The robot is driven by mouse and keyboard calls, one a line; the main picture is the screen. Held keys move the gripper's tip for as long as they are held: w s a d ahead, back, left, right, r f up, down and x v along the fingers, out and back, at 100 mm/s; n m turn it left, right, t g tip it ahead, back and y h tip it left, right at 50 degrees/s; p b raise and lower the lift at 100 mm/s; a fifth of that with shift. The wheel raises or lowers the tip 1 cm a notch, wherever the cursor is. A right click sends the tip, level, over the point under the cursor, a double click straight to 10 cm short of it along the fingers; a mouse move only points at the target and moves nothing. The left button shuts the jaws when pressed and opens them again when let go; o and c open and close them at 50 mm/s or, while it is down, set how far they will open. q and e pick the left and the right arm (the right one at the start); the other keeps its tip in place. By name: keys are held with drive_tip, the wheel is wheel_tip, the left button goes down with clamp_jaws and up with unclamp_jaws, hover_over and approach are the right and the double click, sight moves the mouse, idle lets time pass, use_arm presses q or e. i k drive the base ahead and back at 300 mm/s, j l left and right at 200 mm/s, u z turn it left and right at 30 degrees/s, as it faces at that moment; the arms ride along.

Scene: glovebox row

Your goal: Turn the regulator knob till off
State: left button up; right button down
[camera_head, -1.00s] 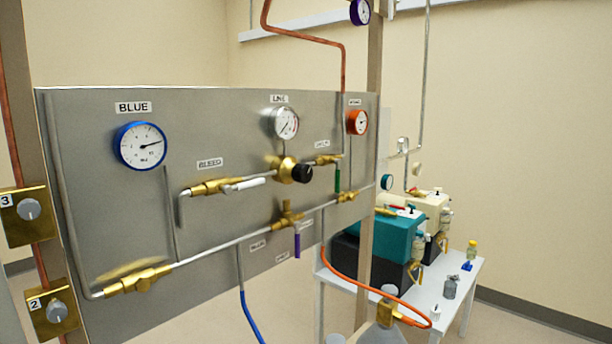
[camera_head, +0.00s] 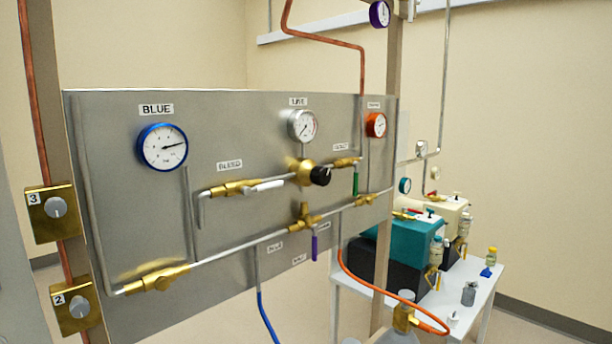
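The regulator is a brass body (camera_head: 304,173) on the grey metal panel (camera_head: 120,215), with a black knob (camera_head: 320,176) facing out to the right. The line gauge (camera_head: 302,125), with a white face, is above it. Its needle is too small to read surely. Neither of my grippers shows in the head view, and nothing touches the knob.
A blue-rimmed gauge (camera_head: 162,147) and an orange gauge (camera_head: 375,125) flank the regulator. The bleed valve has a white lever (camera_head: 266,186); green (camera_head: 355,183) and purple (camera_head: 314,246) levers hang nearby. A white table (camera_head: 470,300) with teal pump (camera_head: 412,248) stands right.

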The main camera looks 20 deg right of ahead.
sight(320, 176)
drive_tip(key=l+z, duration=0.1)
drive_tip(key=l, duration=0.9)
drive_tip(key=i+l+z, duration=0.15)
drive_tip(key=l, duration=0.8)
drive_tip(key=k, duration=0.05)
